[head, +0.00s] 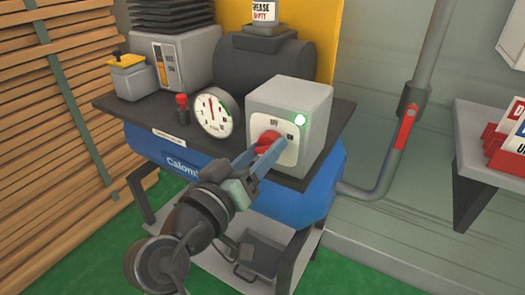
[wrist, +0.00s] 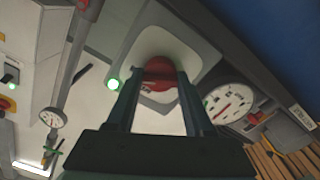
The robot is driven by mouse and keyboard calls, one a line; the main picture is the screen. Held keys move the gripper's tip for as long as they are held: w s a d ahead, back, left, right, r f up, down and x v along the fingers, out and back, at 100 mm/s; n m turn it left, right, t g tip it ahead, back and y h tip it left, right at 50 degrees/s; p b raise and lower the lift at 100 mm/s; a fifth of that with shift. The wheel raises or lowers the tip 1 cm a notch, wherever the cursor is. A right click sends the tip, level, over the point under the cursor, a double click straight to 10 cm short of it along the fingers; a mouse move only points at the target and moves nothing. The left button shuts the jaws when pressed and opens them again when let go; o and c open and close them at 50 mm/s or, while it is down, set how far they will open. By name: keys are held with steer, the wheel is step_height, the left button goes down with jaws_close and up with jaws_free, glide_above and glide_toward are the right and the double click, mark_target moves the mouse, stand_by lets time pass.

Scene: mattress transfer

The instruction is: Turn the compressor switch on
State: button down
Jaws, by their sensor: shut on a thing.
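The compressor switch is a red knob (head: 268,138) on the white plate of a grey box (head: 315,115). The fingers hide part of the knob and the plate's lower part, so the knob's exact pointing direction is hard to tell.
A round gauge (head: 212,113) and a small red-topped valve (head: 182,103) stand left of the box on the dark top of the blue compressor (head: 300,200). A pipe with a red lever (head: 404,127) runs at the right. A table with red-and-white signs (head: 510,135) stands far right.

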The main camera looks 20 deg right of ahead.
steer(key=shift+c, duration=1.4)
jaws_free()
steer(key=p+v, duration=0.1)
steer(key=v, duration=1.2)
